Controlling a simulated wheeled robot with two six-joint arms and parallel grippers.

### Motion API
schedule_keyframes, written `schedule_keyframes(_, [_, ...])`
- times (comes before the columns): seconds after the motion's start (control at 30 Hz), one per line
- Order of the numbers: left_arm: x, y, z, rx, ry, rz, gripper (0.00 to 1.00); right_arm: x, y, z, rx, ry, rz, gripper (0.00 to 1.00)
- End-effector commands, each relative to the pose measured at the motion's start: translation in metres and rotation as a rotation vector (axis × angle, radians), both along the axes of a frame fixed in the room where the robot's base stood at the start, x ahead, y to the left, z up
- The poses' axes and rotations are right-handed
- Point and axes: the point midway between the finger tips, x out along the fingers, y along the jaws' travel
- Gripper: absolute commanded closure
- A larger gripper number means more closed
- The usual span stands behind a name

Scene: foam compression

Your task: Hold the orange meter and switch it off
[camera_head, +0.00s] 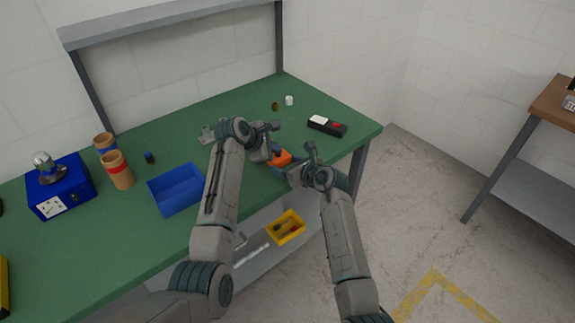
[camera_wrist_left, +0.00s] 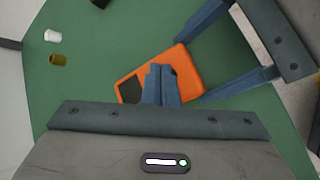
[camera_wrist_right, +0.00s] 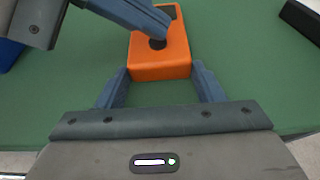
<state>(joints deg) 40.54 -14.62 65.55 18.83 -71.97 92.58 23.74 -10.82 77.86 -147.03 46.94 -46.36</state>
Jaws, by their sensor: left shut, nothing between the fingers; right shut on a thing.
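The orange meter (camera_head: 281,158) is at the green table's front right part, between my two grippers. My right gripper (camera_wrist_right: 161,70) is shut on the near end of the meter, one finger on each side. My left gripper (camera_wrist_left: 161,68) is shut and empty, its fingertips over the meter's face. The meter also shows in the left wrist view (camera_wrist_left: 188,80), where a dark screen (camera_wrist_left: 130,89) is partly hidden by my left fingers. In the right wrist view, my left fingertips are at a dark round knob (camera_wrist_right: 157,43); I cannot tell whether they touch it.
A black case with red and white parts (camera_head: 328,126) lies to the right on the green table (camera_head: 237,112). A white cylinder (camera_head: 289,100) and a brass one (camera_head: 275,106) stand behind. A blue bin (camera_head: 177,188) is to the left. A yellow bin (camera_head: 286,227) sits on the lower shelf.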

Motion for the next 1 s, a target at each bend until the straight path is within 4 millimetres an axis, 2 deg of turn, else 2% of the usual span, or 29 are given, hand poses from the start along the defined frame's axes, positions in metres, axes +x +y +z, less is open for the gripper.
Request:
schedule_keyframes(0.2, [0.000,0.000,0.010,0.000,-0.002,0.000,1.00,0.000,0.000,0.000,0.000,0.000,0.000,0.67])
schedule_keyframes(0.57, [0.000,0.000,0.013,0.000,-0.001,0.000,1.00,0.000,0.000,0.000,0.000,0.000,0.000,0.67])
schedule_keyframes(1.0, [0.000,0.000,0.057,-0.001,-0.002,0.000,1.00,0.000,0.000,0.000,0.000,0.000,0.000,0.67])
